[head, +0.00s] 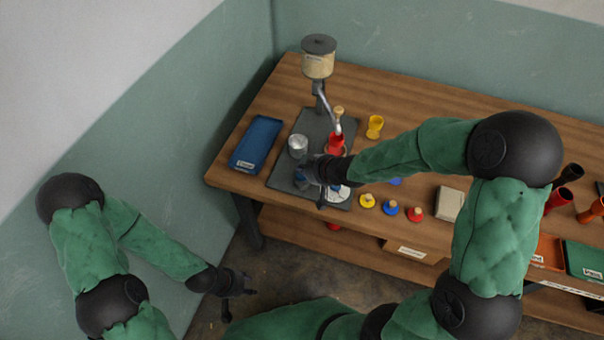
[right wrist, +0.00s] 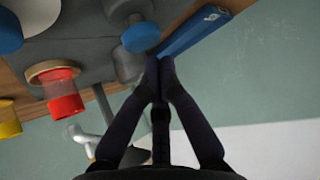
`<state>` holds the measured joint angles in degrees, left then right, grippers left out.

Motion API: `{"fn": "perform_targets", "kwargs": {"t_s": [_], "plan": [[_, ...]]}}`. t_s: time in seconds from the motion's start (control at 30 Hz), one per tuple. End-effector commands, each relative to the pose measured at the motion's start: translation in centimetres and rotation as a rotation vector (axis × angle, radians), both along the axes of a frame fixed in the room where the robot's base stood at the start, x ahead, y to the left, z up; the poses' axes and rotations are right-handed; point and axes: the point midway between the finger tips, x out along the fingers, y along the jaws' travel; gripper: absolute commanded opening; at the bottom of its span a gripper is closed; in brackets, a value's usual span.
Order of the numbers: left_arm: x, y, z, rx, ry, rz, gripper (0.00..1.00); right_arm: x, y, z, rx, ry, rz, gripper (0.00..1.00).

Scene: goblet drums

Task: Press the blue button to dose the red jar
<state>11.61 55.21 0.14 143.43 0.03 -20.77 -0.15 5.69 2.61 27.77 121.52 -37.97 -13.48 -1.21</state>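The red jar (head: 336,143) stands on the dark dosing plate under the metal spout, and also shows in the right wrist view (right wrist: 66,103). A blue round button (right wrist: 142,37) on a grey mount shows just beyond the right fingertips; in the head view a blue piece (head: 301,183) shows beside my right gripper, partly covered. My right gripper (right wrist: 160,66) has its fingers together, empty, close to the button; contact cannot be told. In the head view it is over the plate's front left part. My left gripper (head: 240,300) hangs empty in front of the table, fingers apart.
A hopper dispenser (head: 318,62) rises behind the plate. A metal cup (head: 298,146) and a blue tray (head: 256,144) stand at left. A yellow jar (head: 375,126) and several coloured knobbed pieces (head: 390,208) lie right of the plate. My right arm spans the table's middle.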

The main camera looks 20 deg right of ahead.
Motion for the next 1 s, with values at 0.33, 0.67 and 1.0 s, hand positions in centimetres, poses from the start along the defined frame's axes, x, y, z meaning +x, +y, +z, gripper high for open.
{"fn": "perform_targets", "kwargs": {"t_s": [0.33,0.67,1.0], "plan": [[0.0,0.0,-0.01,0.0,0.0,0.0,0.4,0.0,0.01,-0.01,0.0,0.0,0.0,0.0],[0.0,0.0,-0.01,0.0,0.0,0.0,0.4,-0.01,0.0,-0.01,0.0,0.0,0.0,0.0],[-0.01,0.0,-0.54,0.0,0.0,0.0,0.4,-0.02,0.01,-0.74,0.0,0.001,0.0,0.0]]}}
